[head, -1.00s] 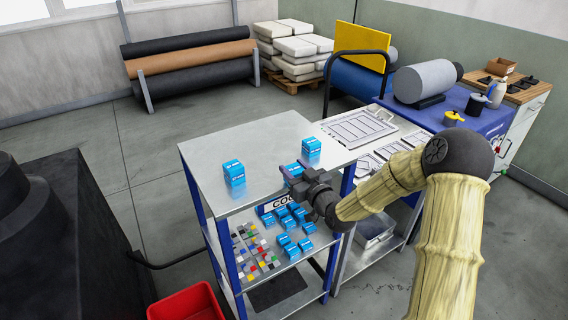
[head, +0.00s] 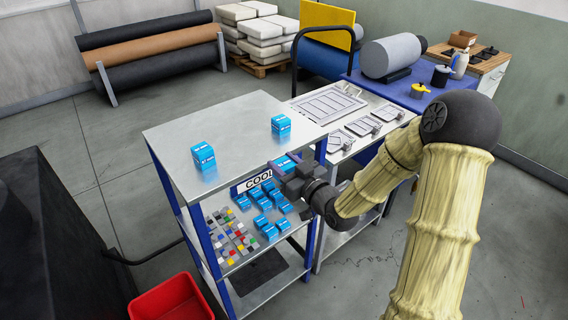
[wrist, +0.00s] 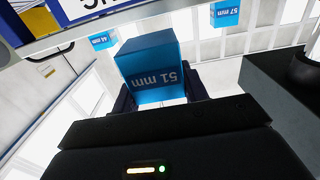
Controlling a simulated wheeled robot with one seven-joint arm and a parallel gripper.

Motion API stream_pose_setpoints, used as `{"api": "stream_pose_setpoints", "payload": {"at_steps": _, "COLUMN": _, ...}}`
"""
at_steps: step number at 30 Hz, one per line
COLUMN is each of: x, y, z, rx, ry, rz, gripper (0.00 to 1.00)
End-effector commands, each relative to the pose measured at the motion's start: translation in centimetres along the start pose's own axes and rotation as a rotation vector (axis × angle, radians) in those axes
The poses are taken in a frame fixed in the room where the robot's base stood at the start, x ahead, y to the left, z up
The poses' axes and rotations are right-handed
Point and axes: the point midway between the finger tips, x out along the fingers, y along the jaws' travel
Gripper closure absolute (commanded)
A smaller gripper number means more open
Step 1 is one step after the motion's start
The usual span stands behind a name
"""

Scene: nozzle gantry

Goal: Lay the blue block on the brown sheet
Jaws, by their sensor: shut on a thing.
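My gripper (head: 282,170) is shut on a blue block (head: 285,162) in front of the trolley's top edge in the head view. In the wrist view the held block (wrist: 152,65) reads "51 mm", upside down, and sits between the two fingers of my gripper (wrist: 160,90). Part of the block is hidden by the gripper in the head view. I see no flat brown sheet; the one large brown thing is a brown roll (head: 150,48) on a rack at the back left.
Two other blue blocks stand on the metal trolley top (head: 235,135), one at the left (head: 203,156) and one at the back right (head: 281,126). Smaller blue blocks and coloured cubes fill the shelf below. A red bin (head: 172,298) is on the floor. Open floor lies at left.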

Motion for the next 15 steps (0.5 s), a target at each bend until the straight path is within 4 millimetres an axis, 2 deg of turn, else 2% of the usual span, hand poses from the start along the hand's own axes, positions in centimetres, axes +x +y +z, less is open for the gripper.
{"api": "stream_pose_setpoints", "payload": {"at_steps": 9, "x": 0.0, "y": 0.1, "z": 0.2, "rx": 0.0, "ry": 0.001, "rz": 0.003, "gripper": 0.94}}
{"api": "stream_pose_setpoints", "payload": {"at_steps": 15, "x": -0.1, "y": 1.4, "z": 2.2, "rx": 0.006, "ry": 0.0, "rz": 0.032, "gripper": 0.94}}
